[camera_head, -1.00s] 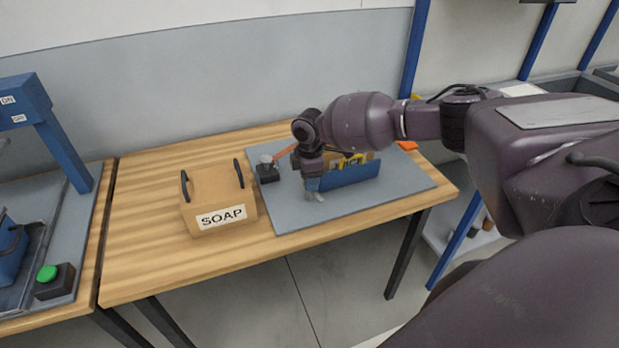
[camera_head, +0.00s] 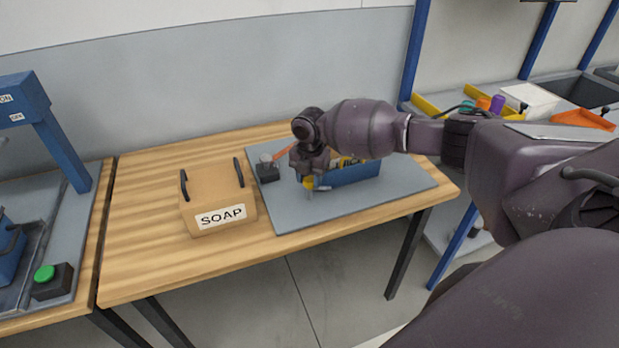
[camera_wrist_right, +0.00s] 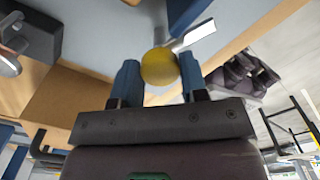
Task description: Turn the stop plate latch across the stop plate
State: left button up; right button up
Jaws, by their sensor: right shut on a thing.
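My right gripper (camera_head: 309,184) is over the grey board (camera_head: 390,200), at the left end of a blue block (camera_head: 355,174). In the wrist view its two blue fingertips (camera_wrist_right: 159,78) are shut on a round yellow knob (camera_wrist_right: 158,66). A flat pale metal piece (camera_wrist_right: 197,34) shows just beyond the knob; I take the knob and this piece to be the latch, but their joint is hidden. I cannot clearly tell the stop plate apart from the blue block. My wrist covers part of the block in the head view. My left gripper is not in view.
A cardboard box labelled SOAP (camera_head: 220,198) stands left of the board. A black fixture with a round grey top (camera_head: 267,170) sits on the board's left side, close to my wrist. The front of the board is clear. A green button (camera_head: 45,273) is at far left.

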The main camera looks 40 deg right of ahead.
aim_at(310, 179)
jog(key=shift+n, duration=1.3)
jog(key=o, duration=0.9)
jog(key=shift+r, duration=0.1)
notch_tip(310, 179, up, 11)
jog(key=shift+f, duration=0.2)
